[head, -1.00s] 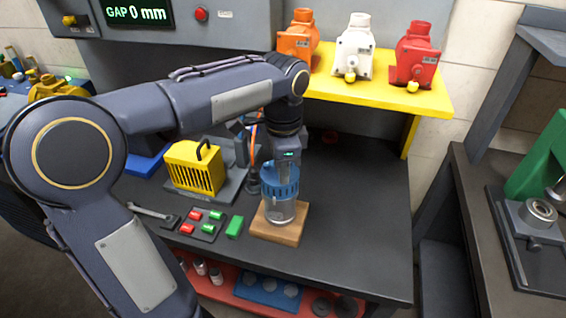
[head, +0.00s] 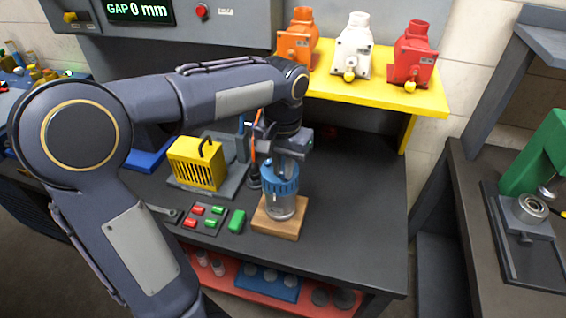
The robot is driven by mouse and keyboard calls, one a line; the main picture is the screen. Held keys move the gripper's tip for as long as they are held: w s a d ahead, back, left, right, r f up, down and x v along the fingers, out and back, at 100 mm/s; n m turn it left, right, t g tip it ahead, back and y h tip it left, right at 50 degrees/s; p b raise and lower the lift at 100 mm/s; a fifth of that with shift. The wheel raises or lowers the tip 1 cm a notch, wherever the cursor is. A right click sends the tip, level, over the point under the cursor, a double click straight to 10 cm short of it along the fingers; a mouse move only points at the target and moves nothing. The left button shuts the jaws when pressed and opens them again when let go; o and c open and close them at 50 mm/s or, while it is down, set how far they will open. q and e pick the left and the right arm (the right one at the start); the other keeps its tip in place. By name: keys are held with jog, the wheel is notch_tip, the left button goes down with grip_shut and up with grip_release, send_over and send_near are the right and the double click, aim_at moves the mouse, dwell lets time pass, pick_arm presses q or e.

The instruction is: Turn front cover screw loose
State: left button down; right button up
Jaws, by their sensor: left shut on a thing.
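My left gripper (head: 287,163) points down at the blue ribbed lid (head: 282,182) of a clear jar (head: 281,205) and is shut on it; the fingertips are partly hidden. The jar stands upright on a wooden block (head: 277,228) on the dark bench. I cannot tell which part is the front cover screw. My right gripper is not in view.
A yellow slotted box (head: 198,163) with a black handle stands on a grey plate left of the jar. Red and green blocks and a larger green block (head: 237,221) lie at the bench front. The bench right of the jar is clear. A green machine (head: 536,160) stands far right.

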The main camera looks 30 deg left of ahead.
pick_arm(q)
jog(key=n, duration=0.3)
jog(key=shift+s+f+n+p, duration=0.1)
jog(key=shift+f+n+p, duration=0.1)
jog(key=shift+n+p, duration=0.15)
jog(key=n, duration=0.4)
jog(key=shift+n, duration=0.35)
jog(key=n+p, duration=0.1)
jog(key=n, duration=0.7)
jog(key=shift+n, duration=0.5)
jog(key=c, duration=1.4)
grip_release()
jog(key=shift+p, duration=0.3)
jog(key=shift+r, duration=0.1)
